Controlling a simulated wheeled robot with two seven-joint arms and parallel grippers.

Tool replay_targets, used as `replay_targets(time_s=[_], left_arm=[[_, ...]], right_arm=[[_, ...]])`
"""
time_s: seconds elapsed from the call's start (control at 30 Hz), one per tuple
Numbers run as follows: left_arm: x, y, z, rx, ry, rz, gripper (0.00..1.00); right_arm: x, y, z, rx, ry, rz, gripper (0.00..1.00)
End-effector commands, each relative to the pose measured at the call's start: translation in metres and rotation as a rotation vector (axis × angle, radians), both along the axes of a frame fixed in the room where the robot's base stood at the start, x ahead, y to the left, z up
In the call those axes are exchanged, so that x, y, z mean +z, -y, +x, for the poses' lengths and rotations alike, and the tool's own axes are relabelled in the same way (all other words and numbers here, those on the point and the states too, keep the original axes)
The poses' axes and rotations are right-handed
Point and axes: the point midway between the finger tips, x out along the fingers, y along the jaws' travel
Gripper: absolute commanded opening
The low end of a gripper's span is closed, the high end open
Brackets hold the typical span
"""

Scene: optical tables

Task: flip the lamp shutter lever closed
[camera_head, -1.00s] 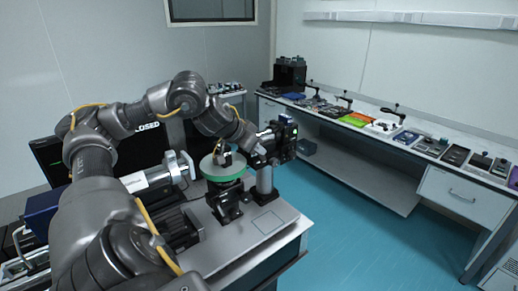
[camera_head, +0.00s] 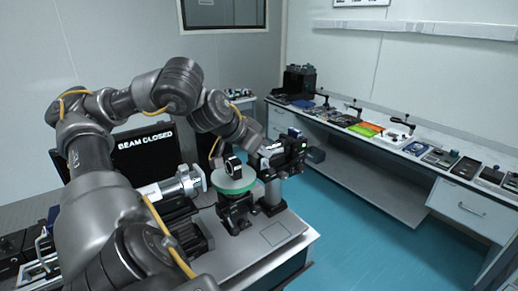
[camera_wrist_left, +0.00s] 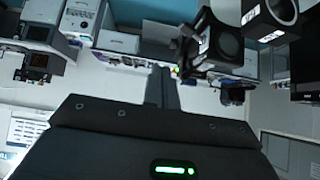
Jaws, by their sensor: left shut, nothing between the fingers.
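My left gripper (camera_head: 268,150) reaches over from the left and is beside a black housing (camera_head: 291,147) on a post. In the left wrist view its shut fingers (camera_wrist_left: 160,82) are empty and point up the picture. A black housing with a round dark opening (camera_wrist_left: 228,44) and a small green light is right of the fingers, apart from them in the picture. I take it for the lamp, but cannot be sure. I cannot make out the shutter lever. A monitor (camera_head: 146,143) reads "BEAM CLOSED". My right gripper is not in view.
A green round stage (camera_head: 234,182) carries a black ring mount. The near table (camera_head: 268,238) has bare space at the front right. A long side bench (camera_head: 408,152) holds several tools and trays beyond the open floor.

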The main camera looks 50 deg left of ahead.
Motion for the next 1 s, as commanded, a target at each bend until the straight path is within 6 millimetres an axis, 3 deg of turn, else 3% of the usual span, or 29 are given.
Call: replay_targets(time_s=[0.3, 1.0], left_arm=[[0.015, 0.009, -0.018, 0.001, 0.000, -0.001, 0.00], [0.016, 0.009, -0.018, 0.000, 0.000, -0.001, 0.00]], right_arm=[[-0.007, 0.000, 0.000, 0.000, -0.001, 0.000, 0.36], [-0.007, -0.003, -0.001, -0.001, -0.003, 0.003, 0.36]])
